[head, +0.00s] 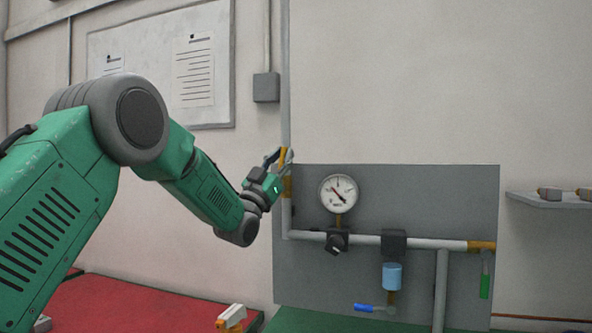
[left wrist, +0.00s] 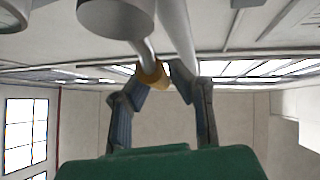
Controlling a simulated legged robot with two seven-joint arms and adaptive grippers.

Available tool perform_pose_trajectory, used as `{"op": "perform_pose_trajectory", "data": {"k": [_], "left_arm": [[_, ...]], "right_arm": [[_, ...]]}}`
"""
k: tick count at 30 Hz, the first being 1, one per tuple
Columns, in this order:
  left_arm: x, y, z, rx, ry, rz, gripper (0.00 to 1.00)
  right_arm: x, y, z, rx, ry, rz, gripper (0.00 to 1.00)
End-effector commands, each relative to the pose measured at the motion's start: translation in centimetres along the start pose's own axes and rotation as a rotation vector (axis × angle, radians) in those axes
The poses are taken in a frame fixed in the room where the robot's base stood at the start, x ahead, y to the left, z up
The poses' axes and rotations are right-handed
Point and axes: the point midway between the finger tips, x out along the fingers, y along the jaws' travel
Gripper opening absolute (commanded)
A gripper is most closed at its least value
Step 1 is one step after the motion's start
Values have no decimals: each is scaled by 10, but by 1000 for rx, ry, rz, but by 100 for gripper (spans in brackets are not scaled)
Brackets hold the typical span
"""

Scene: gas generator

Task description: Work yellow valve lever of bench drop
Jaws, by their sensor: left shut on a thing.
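The bench drop is a grey pipe (head: 284,100) that comes down the wall to a grey panel (head: 400,208). The yellow valve lever (head: 283,155) shows as a small yellow piece at this pipe, just above a brass fitting (head: 288,187). My left gripper (head: 280,157) is at the lever and shut on it, partly covering it. In the left wrist view my fingers (left wrist: 162,82) are close to a yellow-orange piece (left wrist: 152,76) by the pipe. The exact contact is hard to see. My right gripper is not in view.
The panel carries a round gauge (head: 339,193), a black knob (head: 335,241), a blue cylinder (head: 392,276), a blue lever (head: 364,308) and a green lever (head: 485,286). A grey box (head: 266,87) is on the wall. A red surface (head: 130,302) lies below my left arm.

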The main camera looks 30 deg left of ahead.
Motion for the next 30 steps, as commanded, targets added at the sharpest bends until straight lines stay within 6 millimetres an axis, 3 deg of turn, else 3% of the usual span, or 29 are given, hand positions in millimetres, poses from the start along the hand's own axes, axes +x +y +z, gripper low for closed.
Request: {"op": "perform_pose_trajectory", "data": {"k": [1,10,27,28,29,30], "left_arm": [[-16,-3,19,-22,-36,-25,0],[-13,-4,16,-98,-14,-99,0],[-11,-1,14,-116,-9,-111,0],[-11,-1,14,-115,-9,-111,26],[-11,-1,14,-115,-8,-111,36],[-10,-1,13,-115,-6,-111,36]], "right_arm": [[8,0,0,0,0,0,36],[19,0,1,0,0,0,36],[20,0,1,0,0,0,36],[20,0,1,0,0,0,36],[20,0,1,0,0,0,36],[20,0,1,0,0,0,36]]}}
